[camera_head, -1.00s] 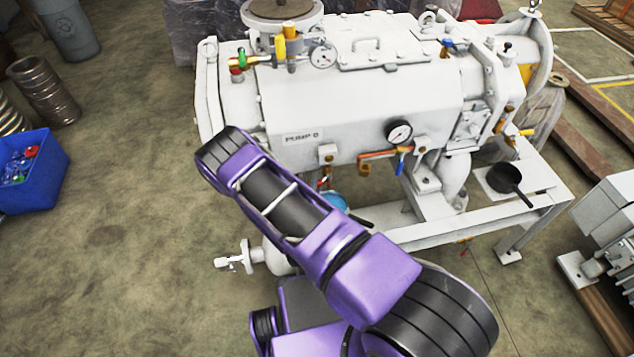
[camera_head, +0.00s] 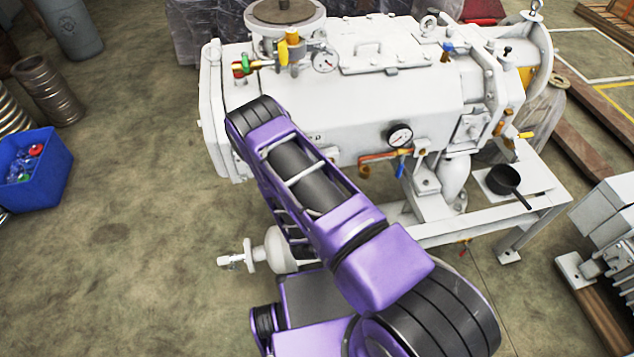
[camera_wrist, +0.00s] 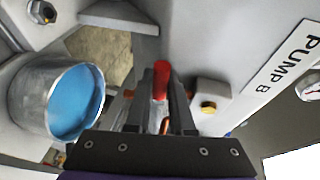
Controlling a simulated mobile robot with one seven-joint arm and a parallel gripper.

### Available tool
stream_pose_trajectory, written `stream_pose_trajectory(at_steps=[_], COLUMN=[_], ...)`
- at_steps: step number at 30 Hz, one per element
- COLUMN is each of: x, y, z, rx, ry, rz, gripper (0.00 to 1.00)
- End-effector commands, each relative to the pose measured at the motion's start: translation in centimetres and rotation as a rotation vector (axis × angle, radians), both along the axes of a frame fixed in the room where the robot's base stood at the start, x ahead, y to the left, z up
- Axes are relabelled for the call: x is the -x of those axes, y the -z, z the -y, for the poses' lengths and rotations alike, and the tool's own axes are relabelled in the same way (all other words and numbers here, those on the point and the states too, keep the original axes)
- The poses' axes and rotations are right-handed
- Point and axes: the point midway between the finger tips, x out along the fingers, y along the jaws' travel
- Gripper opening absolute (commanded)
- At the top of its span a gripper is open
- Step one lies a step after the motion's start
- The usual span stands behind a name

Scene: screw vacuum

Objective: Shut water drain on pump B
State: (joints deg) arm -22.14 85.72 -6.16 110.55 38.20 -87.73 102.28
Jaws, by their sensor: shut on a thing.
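Pump B is the large white machine (camera_head: 400,105) in the head view. Its label plate, reading "PUMP B" (camera_wrist: 278,72), shows at the right of the wrist view. My gripper (camera_wrist: 161,95) is shut on a small red valve handle (camera_wrist: 161,78) below the pump body, seen between its two dark fingers. Some copper-coloured fitting shows just below the handle; the rest of the valve is hidden by the fingers. In the head view my purple arm hides the gripper and the handle.
A pressure gauge (camera_head: 399,135) and a blue-handled valve (camera_head: 401,167) sit on the pump front. A black pan (camera_head: 503,181) lies on the frame at right.

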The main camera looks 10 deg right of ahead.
Motion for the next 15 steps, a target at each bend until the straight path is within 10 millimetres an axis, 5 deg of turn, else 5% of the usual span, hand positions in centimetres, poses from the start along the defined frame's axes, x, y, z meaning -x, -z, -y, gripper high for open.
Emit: stream_pose_trajectory(at_steps=[2, 3, 8, 15], x=[0.05, 0.06, 0.04, 0.01], y=[0.00, 0.00, -0.01, -0.02], z=[-0.11, -0.11, -0.08, -0.03], rx=[-0.003, -0.003, -0.001, 0.000], ry=[-0.002, -0.002, -0.001, 0.000], rz=[0.000, 0.000, 0.000, 0.001], gripper=[0.00, 0.23, 0.51, 0.51])
